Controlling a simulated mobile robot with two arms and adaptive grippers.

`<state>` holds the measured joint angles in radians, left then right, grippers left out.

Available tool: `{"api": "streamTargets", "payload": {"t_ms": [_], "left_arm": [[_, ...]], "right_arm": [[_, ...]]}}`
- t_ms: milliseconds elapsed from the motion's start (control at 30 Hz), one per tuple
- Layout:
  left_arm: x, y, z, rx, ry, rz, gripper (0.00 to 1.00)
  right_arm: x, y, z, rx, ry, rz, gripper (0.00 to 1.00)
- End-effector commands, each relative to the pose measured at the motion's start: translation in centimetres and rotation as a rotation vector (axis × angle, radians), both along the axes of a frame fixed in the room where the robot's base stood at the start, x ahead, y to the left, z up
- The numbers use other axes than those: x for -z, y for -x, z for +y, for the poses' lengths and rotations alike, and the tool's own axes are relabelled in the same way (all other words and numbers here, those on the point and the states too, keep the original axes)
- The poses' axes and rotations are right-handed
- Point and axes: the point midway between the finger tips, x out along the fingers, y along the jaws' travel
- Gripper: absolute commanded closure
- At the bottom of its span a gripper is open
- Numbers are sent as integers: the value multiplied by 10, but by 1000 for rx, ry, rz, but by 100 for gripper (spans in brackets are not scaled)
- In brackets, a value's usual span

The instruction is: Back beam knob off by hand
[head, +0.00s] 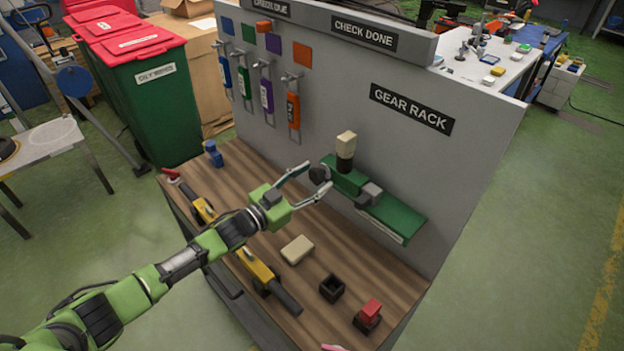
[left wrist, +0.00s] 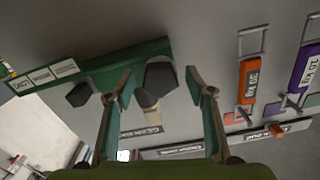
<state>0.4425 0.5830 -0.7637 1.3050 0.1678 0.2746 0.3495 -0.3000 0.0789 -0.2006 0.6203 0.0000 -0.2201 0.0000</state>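The green beam (head: 395,215) is mounted low on the grey panel under the GEAR RACK sign. A dark knob (head: 319,174) sticks out at its left end, and a grey block (head: 369,192) sits near its middle. My left gripper (head: 317,178) is open, with its fingertips close to the knob. In the left wrist view the dark knob (left wrist: 161,75) lies between the two open fingers, with visible gaps beside it; contact does not show. The beam (left wrist: 115,66) runs behind it.
A cream block on a dark base (head: 345,150) stands at the beam. The wooden bench (head: 330,254) holds yellow-black tools (head: 262,278), a beige block (head: 297,249), a black open box (head: 332,288) and a red-topped piece (head: 370,311).

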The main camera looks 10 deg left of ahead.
Motion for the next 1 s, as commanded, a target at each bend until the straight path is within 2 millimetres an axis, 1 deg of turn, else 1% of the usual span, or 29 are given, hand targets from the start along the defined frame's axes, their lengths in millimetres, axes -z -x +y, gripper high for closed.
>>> {"api": "streamTargets", "payload": {"t_ms": [167, 267, 367, 600, 700, 833, 1000], "left_arm": [[0, 1, 1, 0, 0, 0, 50], [1, 8, 6, -1, -1, 1, 50], [1, 21, 14, 0, -1, 2, 50], [2, 62, 41, 0, -1, 4, 50], [1, 77, 51, 0, -2, 3, 50], [1, 90, 60, 0, 0, 2, 50], [0, 99, 66, 0, 0, 0, 50]], "right_arm": [[0, -1, -1, 0, 1, -1, 60], [0, -1, -1, 0, 1, 0, 60], [0, 0, -1, 0, 1, 0, 60], [0, 0, -1, 0, 1, 0, 60], [0, 0, -1, 0, 1, 0, 60], [0, 0, -1, 0, 1, 0, 60], [0, 0, -1, 0, 1, 0, 60]]}}
